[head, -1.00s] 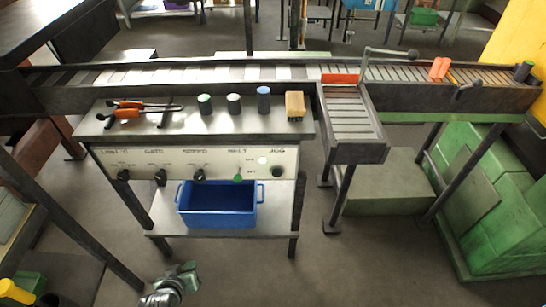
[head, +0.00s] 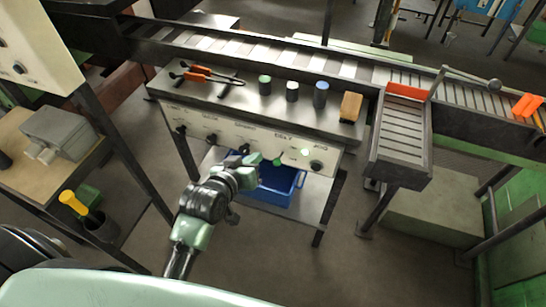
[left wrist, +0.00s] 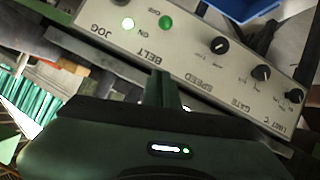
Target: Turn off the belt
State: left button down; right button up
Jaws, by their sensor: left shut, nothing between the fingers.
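The BELT switch (head: 277,161) has a green ball tip. It also shows in the left wrist view (left wrist: 166,22), where the panel is upside down with ON and OFF marks beside it. A lamp (left wrist: 127,24) near ON glows pale green. My left gripper (head: 254,165) is shut and empty, in front of the panel just left of the switch. Its fingers (left wrist: 167,85) appear below the BELT label in the wrist view. My right gripper is out of view.
Dark knobs (left wrist: 219,45) sit along the panel beside BELT. A blue bin (head: 280,185) stands on the shelf below. Orange-handled tongs (head: 205,74), several cylinders (head: 321,95) and a tan block (head: 350,107) lie on the bench top. The conveyor (head: 250,55) runs behind.

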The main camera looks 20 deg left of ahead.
pick_arm(q)
jog(key=p, duration=0.2)
send_over(279, 159)
jog(key=s+a, duration=0.1)
jog(key=a, duration=0.2)
notch_tip(279, 159, down, 4)
jog(key=f, duration=0.1)
jog(key=s+d+f, duration=0.1)
jog(key=f, duration=0.2)
jog(key=shift+s+d, duration=0.15)
jog(key=shift+f, duration=0.15)
notch_tip(279, 159, down, 7)
jog(key=s+t+b, duration=0.2)
jog(key=t+b, duration=0.5)
jog(key=b, duration=1.3)
jog(key=shift+m+h, duration=0.3)
jog(key=shift+s+f, duration=0.1)
jog(key=shift+f, duration=0.2)
